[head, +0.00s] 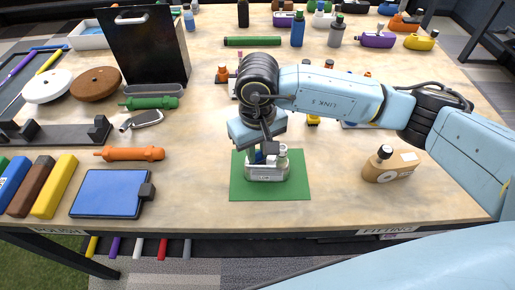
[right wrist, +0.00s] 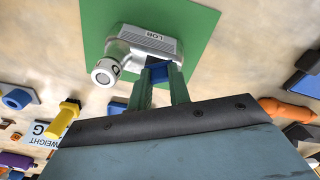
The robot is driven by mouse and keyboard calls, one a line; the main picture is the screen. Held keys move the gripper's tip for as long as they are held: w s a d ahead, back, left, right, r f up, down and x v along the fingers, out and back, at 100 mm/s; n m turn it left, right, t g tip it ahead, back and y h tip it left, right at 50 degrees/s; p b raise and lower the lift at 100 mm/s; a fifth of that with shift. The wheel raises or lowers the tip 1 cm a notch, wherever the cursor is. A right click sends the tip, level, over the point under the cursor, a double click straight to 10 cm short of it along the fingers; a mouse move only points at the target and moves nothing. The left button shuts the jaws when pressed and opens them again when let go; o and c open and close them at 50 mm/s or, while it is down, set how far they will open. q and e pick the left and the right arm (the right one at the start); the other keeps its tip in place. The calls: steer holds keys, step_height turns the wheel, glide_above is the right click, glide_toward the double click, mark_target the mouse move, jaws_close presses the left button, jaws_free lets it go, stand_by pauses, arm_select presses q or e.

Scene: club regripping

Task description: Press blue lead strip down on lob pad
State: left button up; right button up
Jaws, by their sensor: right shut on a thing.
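A silver club head (head: 267,173) with a "LOB" label rests on a green mat (head: 298,187). In the right wrist view the club head (right wrist: 138,48) shows a round end cap on its left. My right gripper (right wrist: 162,76) points down at the club head and is shut on a small blue strip (right wrist: 160,72). The strip is at the club head's near side, right of the cap; the pad is largely hidden by the fingers, and I cannot tell whether the strip touches it. My left gripper is not in view.
A tan bottle-like club head (head: 391,165) stands to the right of the mat. A blue pad (head: 108,194), an orange grip (head: 130,154) and a black panel (head: 145,45) are at the left. Bare table lies left of the mat.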

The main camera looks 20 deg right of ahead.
steer(key=shift+f, duration=0.25)
steer(key=o, duration=0.9)
